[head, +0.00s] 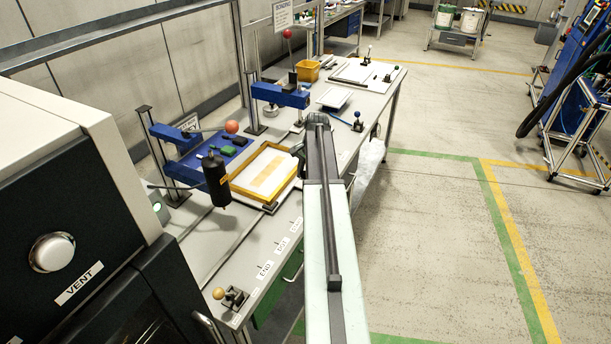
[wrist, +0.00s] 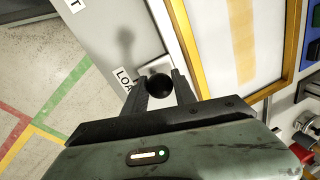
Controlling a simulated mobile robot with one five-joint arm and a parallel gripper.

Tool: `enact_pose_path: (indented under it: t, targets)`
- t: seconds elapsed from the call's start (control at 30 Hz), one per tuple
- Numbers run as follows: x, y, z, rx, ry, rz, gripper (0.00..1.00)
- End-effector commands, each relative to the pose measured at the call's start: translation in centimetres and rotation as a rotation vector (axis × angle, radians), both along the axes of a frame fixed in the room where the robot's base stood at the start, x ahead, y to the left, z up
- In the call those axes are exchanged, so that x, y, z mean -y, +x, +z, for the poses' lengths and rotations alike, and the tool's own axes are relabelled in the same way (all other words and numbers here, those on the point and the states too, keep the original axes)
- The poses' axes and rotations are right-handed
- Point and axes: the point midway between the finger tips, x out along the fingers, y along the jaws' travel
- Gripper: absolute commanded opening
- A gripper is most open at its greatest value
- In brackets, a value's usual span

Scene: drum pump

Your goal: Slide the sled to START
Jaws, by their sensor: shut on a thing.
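The sled is a flat platform with a yellow-framed white panel (head: 265,175) on the bench; the frame also fills the upper right of the wrist view (wrist: 240,50). A round black knob (wrist: 159,87) sits beside the frame in the wrist view. My gripper (wrist: 159,92) has its two fingers closed on either side of this knob. A label beginning "LOA" (wrist: 124,78) lies just left of the fingers. A label ending in "T" (wrist: 75,4) is farther up. In the head view my arm hides most of the gripper and the knob.
White labels (head: 281,245) run along the bench's front edge. A black cylinder (head: 216,180) hangs by the frame's left side. Blue presses (head: 280,94) stand behind. A ball-topped lever (head: 231,297) is at the near corner. Open floor lies right.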

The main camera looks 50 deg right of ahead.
Motion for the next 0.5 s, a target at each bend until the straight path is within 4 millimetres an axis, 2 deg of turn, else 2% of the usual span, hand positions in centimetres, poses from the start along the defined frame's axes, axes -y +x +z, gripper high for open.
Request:
enact_pose_path:
  t: [0.17,0.5]
  targets:
    - [-2.1,-0.7,0.0,-0.001,0.001,0.002,0.0]
    - [-9.3,-2.9,0.0,-0.002,0.002,0.004,0.0]
